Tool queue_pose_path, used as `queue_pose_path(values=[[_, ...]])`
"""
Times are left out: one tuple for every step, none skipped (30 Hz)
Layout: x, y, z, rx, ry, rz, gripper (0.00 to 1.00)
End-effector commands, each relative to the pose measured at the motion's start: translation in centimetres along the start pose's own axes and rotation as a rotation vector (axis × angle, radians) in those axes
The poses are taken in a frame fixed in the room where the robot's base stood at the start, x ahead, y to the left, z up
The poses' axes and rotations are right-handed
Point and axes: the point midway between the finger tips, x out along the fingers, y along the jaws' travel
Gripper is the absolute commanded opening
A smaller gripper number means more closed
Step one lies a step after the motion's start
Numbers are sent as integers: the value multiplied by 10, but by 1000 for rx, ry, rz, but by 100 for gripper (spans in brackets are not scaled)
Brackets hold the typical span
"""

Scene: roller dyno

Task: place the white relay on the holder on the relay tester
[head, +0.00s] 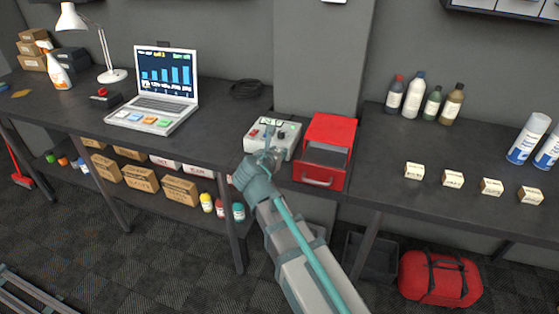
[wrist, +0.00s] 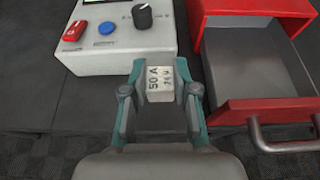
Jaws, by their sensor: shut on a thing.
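The relay tester (head: 283,143) is a pale box with a small screen, a red switch and a dark knob, on the bench left of the red drawer box. In the wrist view, the tester (wrist: 115,50) fills the upper left, with a red switch, blue button and black knob. My gripper (wrist: 160,85) is shut on the white relay (wrist: 160,80), a small block marked "50 A" and "24 V". The relay shows just past the tester's front right corner; its height above the bench is unclear. In the head view, my gripper (head: 268,158) covers the tester's front. I cannot make out the holder.
The red box (head: 335,130) stands close right of the tester with its drawer (wrist: 255,70) pulled out. Several small pale boxes (head: 452,179) sit on the right bench. A laptop (head: 160,85) stands left, and a coiled black cable (head: 246,89) lies behind.

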Motion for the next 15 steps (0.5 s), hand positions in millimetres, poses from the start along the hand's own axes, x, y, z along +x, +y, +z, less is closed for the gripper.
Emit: queue_pose_path(values=[[3,0,-1,0,0,-1,2],[4,0,-2,0,0,-1,2],[5,0,-2,0,0,0,2],[6,-1,-3,0,-1,0,2],[7,-1,-4,0,-1,0,2],[10,-1,-5,1,0,0,2],[12,-1,-6,0,0,0,2],[16,-2,-8,0,1,0,2],[18,-3,-12,-1,2,0,2],[19,-3,-15,-2,2,0,2],[20,-2,-18,-1,2,0,2],[22,-2,-23,-1,2,1,2],[23,-2,-27,-2,2,1,2],[24,-2,-29,-2,1,1,2],[25,-2,-32,-1,1,1,2]])
